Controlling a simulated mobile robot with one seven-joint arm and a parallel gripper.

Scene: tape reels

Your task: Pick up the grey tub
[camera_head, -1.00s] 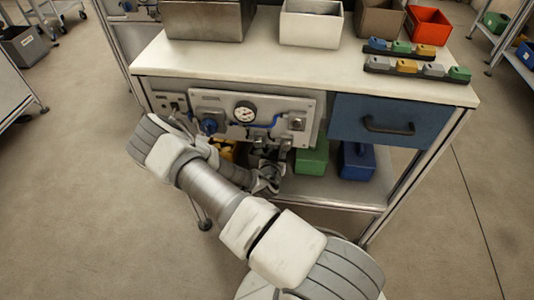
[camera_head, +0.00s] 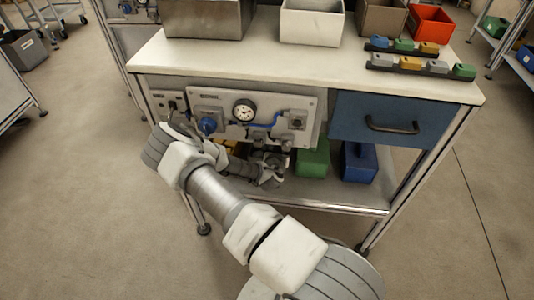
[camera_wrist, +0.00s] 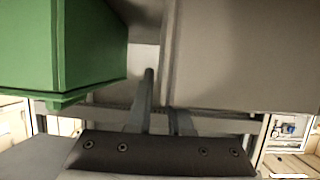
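A plain grey surface, which looks like the wall of the grey tub (camera_wrist: 240,55), fills the upper right of the wrist view. In the head view I cannot make out the tub; my arm and gripper cover that part of the lower shelf. My gripper (camera_wrist: 162,105) has its two fingers apart. The left finger stands beside the tub's near edge with a thin gap. The right finger's end is hidden behind the tub's wall, so I cannot tell whether it touches. In the head view my gripper (camera_head: 270,175) is under the bench at the lower shelf.
A green tub (camera_wrist: 60,45) is close on the left in the wrist view; it also shows on the lower shelf (camera_head: 313,160). A blue tub (camera_head: 359,163) stands beside it. The gauge panel (camera_head: 250,115) and blue drawer (camera_head: 385,118) hang above, limiting height.

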